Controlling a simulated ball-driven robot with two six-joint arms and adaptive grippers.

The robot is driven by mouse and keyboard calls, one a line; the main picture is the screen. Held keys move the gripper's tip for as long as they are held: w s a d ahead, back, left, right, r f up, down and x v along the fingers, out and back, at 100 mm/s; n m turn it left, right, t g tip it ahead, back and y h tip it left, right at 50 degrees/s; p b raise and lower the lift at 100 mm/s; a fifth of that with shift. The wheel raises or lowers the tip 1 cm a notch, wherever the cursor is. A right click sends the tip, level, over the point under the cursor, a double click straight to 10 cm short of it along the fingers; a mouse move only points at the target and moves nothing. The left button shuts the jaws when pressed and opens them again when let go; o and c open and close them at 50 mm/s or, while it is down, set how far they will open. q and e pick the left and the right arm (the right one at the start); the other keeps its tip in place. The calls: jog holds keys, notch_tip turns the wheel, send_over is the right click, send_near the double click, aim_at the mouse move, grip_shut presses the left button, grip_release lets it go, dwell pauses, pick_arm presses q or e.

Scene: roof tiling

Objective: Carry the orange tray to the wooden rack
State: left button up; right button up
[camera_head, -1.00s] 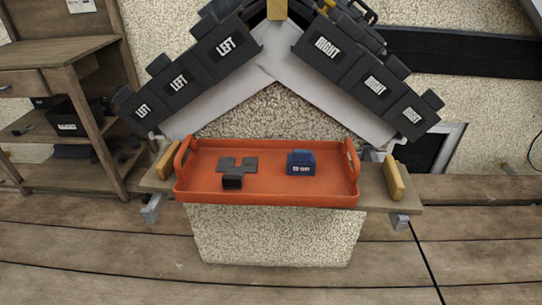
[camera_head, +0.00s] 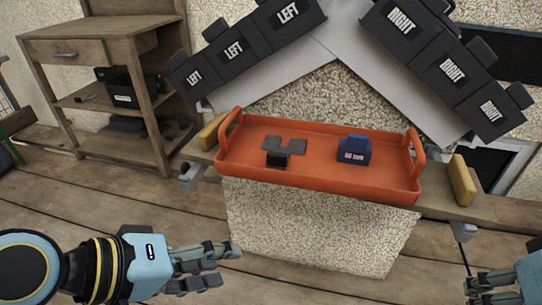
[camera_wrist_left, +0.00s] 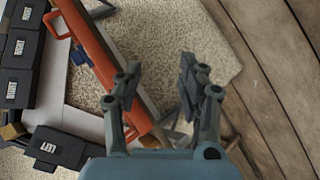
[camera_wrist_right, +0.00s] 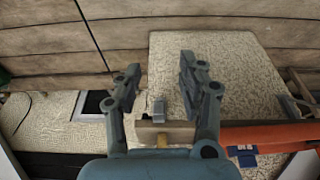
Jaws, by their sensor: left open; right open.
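The orange tray (camera_head: 320,180) sits on a wooden plank in front of the roof model, with an upright handle at each end. In it lie a dark flat T-shaped piece (camera_head: 283,148) and a blue block (camera_head: 354,150). The wooden rack (camera_head: 105,80) stands at the back left. My left gripper (camera_head: 222,266) is open and empty, in front of and below the tray's left end. My right gripper (camera_head: 490,285) is partly in view at the lower right; it is open and empty in the right wrist view (camera_wrist_right: 156,80). The tray also shows in both wrist views.
A yellow block (camera_head: 463,180) stands on the plank right of the tray, another (camera_head: 212,132) at its left. Grey clamps (camera_head: 191,176) hang at the plank's edge. Dark roof tiles (camera_head: 450,70) rise behind. The rack's middle shelf holds a black bin (camera_head: 125,92). Wooden floor is clear at left.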

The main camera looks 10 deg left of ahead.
pick_arm(q)
jog(key=w+d+r+n+t+h, duration=0.2)
jog(key=w+r+n+t, duration=0.3)
jog(key=w+r+n, duration=0.15)
pick_arm(e)
jog(key=w+a+r, duration=0.2)
jog(key=w+r, duration=0.3)
jog(key=w, duration=0.2)
pick_arm(q)
jog(key=n+t+y, duration=0.6)
jog(key=n+y, duration=0.2)
jog(key=n, duration=1.7)
send_near(224, 127)
jog(key=w, duration=0.2)
pick_arm(e)
jog(key=t+y, duration=0.1)
jog(key=y, duration=0.1)
send_near(418, 139)
pick_arm(q)
jog(key=shift+w+a+f, duration=0.1)
jog(key=shift+w+f, duration=0.05)
pick_arm(e)
jog(key=shift+s+m, duration=0.35)
jog(key=shift+m, duration=0.05)
pick_arm(q)
jog(key=shift+w, duration=0.1)
pick_arm(e)
jog(key=shift+f, duration=0.15)
